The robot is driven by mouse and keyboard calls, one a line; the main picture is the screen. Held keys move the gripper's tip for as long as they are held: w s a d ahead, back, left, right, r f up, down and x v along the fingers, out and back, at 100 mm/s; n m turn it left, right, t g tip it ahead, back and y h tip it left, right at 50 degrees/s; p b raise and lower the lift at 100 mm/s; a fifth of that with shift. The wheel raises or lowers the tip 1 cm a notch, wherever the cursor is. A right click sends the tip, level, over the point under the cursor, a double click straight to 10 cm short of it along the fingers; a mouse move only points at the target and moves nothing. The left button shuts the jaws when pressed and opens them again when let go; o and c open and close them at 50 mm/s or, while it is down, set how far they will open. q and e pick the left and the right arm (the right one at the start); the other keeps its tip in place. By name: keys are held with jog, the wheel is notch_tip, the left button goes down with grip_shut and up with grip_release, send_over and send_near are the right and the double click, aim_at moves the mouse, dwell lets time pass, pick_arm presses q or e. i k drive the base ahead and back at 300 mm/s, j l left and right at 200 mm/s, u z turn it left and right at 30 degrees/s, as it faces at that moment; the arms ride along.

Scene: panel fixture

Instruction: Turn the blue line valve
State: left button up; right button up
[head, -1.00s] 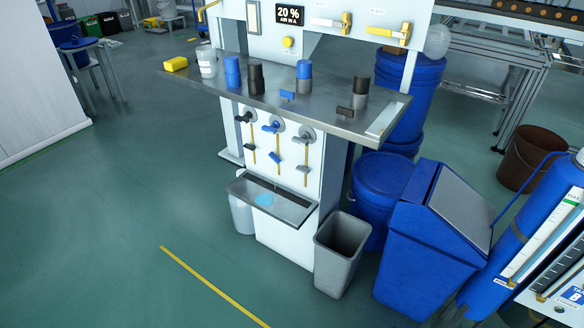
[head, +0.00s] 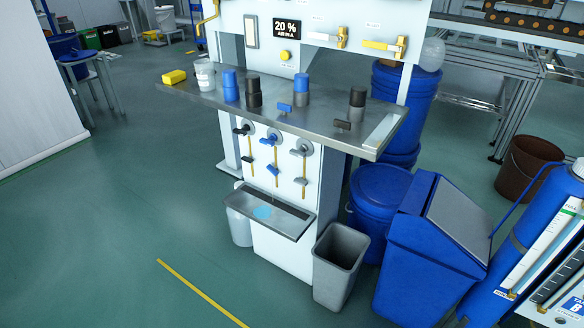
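On the white front panel below the steel counter are three valves side by side. The middle one has a blue handle (head: 272,138), with a black-handled valve (head: 241,130) to its left and a grey-handled valve (head: 303,150) to its right. A thin yellow line runs down from each. A lower blue handle (head: 270,169) sits on the middle line. Another small blue handle (head: 285,107) is at the counter's front. Which of these is the blue line valve, I cannot tell. Neither of my grippers is in view.
On the counter (head: 205,94) stand a yellow block (head: 174,77), a white cup (head: 205,72) and several blue, black or grey cylinders. A drip tray (head: 240,205) juts out below the valves. A grey bin (head: 340,262) and blue bin (head: 430,250) stand right. Floor at left is clear.

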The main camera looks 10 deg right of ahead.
aim_at(271, 141)
jog(key=i+j+u, duration=0.1)
jog(key=i+j, duration=0.2)
jog(key=j, duration=0.2)
jog(key=i+j, duration=0.35)
jog(key=j, duration=0.15)
jog(key=k+u, duration=0.1)
jog(key=i+j, duration=0.15)
